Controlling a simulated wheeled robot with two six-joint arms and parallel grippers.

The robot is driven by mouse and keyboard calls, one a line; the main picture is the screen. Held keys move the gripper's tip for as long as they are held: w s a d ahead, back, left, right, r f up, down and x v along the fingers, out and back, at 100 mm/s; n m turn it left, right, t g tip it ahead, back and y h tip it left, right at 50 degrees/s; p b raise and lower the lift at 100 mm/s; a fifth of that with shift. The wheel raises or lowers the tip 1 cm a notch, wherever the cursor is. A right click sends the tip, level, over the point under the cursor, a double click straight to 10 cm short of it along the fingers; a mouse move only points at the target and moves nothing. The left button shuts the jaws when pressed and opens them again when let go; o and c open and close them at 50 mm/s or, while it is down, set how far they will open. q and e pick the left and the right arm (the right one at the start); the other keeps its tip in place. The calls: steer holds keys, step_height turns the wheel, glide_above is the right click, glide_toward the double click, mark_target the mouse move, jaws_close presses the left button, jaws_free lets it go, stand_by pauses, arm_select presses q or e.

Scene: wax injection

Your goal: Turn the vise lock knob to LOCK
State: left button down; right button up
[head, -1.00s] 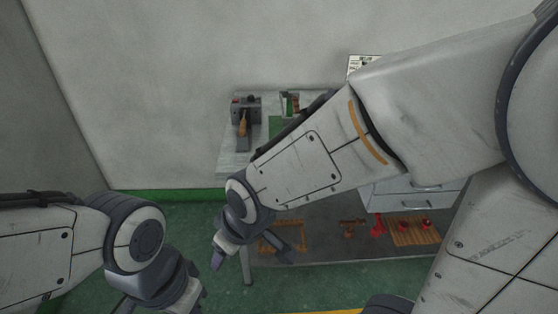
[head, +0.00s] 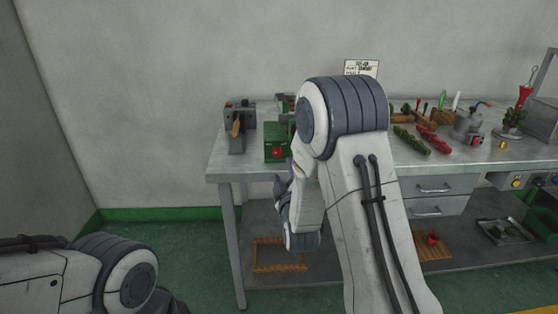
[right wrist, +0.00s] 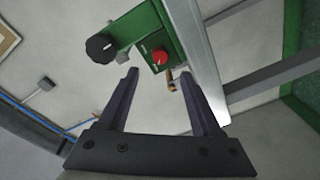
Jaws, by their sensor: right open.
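A green vise-like fixture (head: 279,137) stands near the left front edge of the workbench, with a red knob (head: 277,153) on its front. In the right wrist view the green body (right wrist: 140,27) carries a black round knob (right wrist: 102,47) and the red knob (right wrist: 160,57), which has a pale mark. I cannot read any LOCK lettering. My right gripper (head: 285,185) is just in front of the bench edge, below the red knob. Its two fingers (right wrist: 156,75) are open and empty, pointing toward the red knob, apart from it. My left gripper is out of view.
A grey machine with a wooden handle (head: 237,128) stands left of the fixture. The workbench (head: 226,166) has tools and red and green parts (head: 432,139) further right. Drawers (head: 434,186) and a lower shelf with a wooden frame (head: 278,266) are below.

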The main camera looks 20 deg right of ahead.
mark_target(278, 155)
steer(key=w, duration=0.3)
steer(key=w+d, duration=0.1)
steer(key=w, duration=0.4)
steer(key=shift+w+d+p, duration=0.3)
steer(key=shift+w+d, duration=0.05)
jaws_close()
